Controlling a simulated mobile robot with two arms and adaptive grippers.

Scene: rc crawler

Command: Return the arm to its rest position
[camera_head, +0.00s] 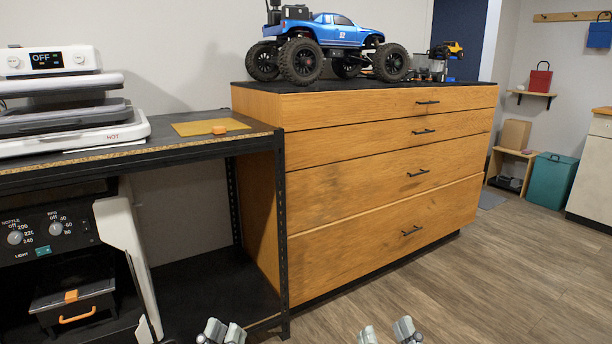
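Only the fingertips of my two grippers show, at the bottom edge of the view. The fingertips of my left gripper (222,333) are close together, with no clear gap and nothing seen between them.
A workbench (165,149) at the left carries a heat press (70,100) and a yellow sheet (210,126). A blue crawler truck (335,35) stands on the cabinet. An appliance (50,235) is under the bench. Open floor (500,270) lies to the right.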

